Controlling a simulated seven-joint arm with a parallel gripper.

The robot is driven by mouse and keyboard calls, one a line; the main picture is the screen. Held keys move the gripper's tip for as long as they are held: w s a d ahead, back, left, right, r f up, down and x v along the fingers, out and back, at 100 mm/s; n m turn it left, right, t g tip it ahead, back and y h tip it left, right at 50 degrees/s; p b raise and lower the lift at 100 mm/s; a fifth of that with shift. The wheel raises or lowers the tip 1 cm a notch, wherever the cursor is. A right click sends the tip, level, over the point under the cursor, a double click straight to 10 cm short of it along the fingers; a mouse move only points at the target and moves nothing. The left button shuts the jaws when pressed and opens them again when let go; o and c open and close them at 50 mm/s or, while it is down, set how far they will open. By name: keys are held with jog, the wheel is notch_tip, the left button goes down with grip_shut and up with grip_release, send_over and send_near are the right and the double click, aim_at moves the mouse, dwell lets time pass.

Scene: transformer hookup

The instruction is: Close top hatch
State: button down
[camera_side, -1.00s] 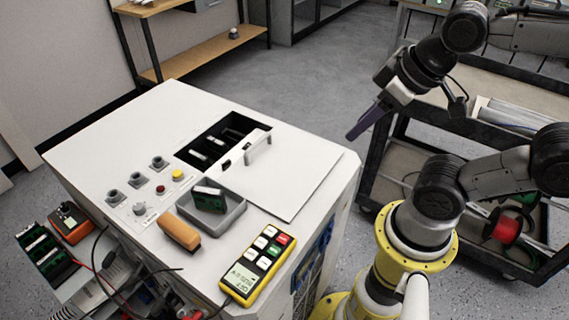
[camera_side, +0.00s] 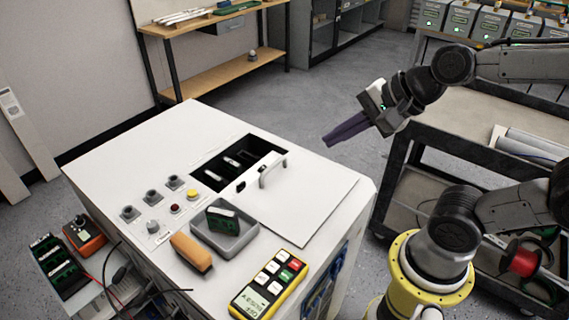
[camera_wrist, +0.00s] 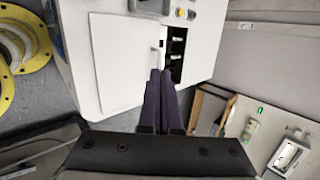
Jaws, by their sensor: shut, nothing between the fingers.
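The top hatch (camera_side: 307,197) is a flat white panel on top of the white cabinet (camera_side: 118,160). It stands partly open, with a dark opening (camera_side: 225,172) beside it and pale parts inside. Its handle (camera_side: 272,170) is a small light bar near the edge by the opening. In the wrist view the hatch (camera_wrist: 120,60) and handle (camera_wrist: 154,62) lie beyond my fingers. My gripper (camera_side: 327,142) has long dark purple fingers, shut and empty. It is in the air to the right of the handle, apart from it. In the wrist view its fingertips (camera_wrist: 160,72) overlap the opening's edge.
A grey tray (camera_side: 224,240) with a green part, an orange-brown object (camera_side: 191,252) and a yellow keypad device (camera_side: 268,285) lie on the cabinet top near the hatch. Knobs and buttons sit left of the opening. A cart (camera_side: 480,125) stands at the right.

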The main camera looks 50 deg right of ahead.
jog(key=w+d+f+m, duration=0.2)
jog(key=w+f+m, duration=0.25)
jog(key=m, duration=0.85)
jog(key=m+h, duration=0.2)
jog(key=m, duration=0.3)
send_near(284, 181)
jog(key=shift+g, duration=0.3)
jog(key=w, duration=0.2)
jog(key=w+f, duration=0.1)
jog(key=w, duration=0.2)
jog(key=shift+d, duration=0.1)
jog(key=shift+w+f, duration=0.15)
jog(key=shift+w, duration=0.7)
jog(key=shift+w, duration=0.1)
